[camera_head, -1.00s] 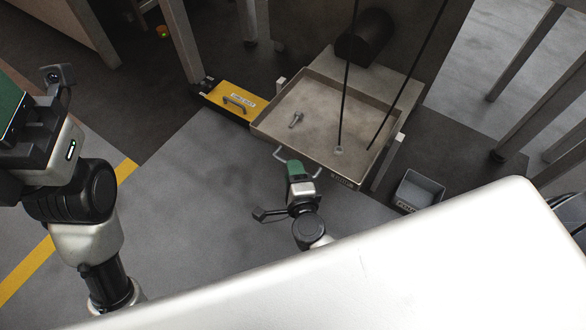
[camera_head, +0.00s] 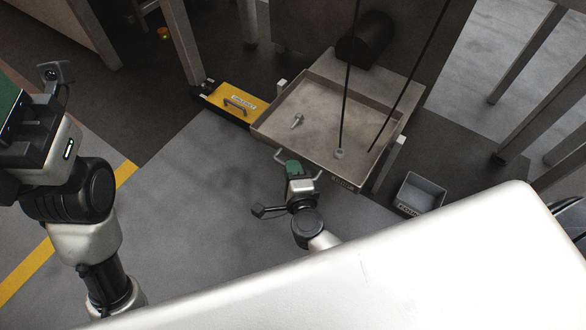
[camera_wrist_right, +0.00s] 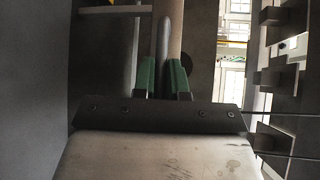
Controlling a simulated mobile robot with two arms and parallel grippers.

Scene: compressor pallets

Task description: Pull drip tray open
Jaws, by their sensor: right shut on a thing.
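The drip tray (camera_head: 318,98) is a shallow beige metal tray that sticks out from under the machine in the head view. Its front wall carries a bar handle (camera_head: 318,175). My right gripper (camera_head: 290,166) is at the front of the tray, shut on the handle. In the right wrist view, the green fingers (camera_wrist_right: 163,80) sit on both sides of a round grey bar (camera_wrist_right: 168,45). My left arm is at the left edge of the head view. Only a green part of its gripper (camera_head: 8,106) shows, and its fingertips are cut off.
A bolt (camera_head: 297,121) lies in the tray, and a small fitting (camera_head: 339,154) is near its front. A grey bin (camera_head: 419,192) is at the right. The floor in front is clear.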

